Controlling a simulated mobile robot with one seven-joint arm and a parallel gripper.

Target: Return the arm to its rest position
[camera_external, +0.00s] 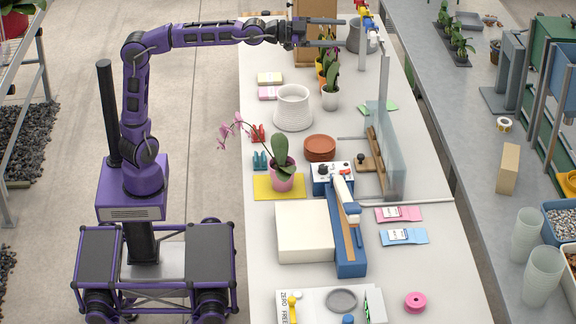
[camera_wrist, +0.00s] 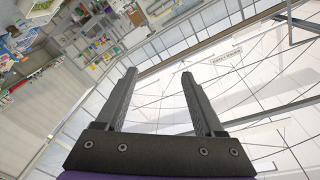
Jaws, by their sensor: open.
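My gripper (camera_external: 335,32) is at the end of my purple arm, which reaches right from my base over the far part of the white bench (camera_external: 262,215). Its two fingers are apart with nothing between them. In the wrist view my gripper (camera_wrist: 158,95) also shows open and empty, with the tilted background of the house beyond the fingers. The gripper is raised above the bench, near the top of a brown wooden box (camera_external: 303,50).
Below and nearer stand a white ribbed pot (camera_external: 293,107), potted orchids and a clear upright panel (camera_external: 393,150). A pink orchid (camera_external: 283,177) stands on a yellow mat (camera_external: 265,187). The floor left of the bench is clear around my base.

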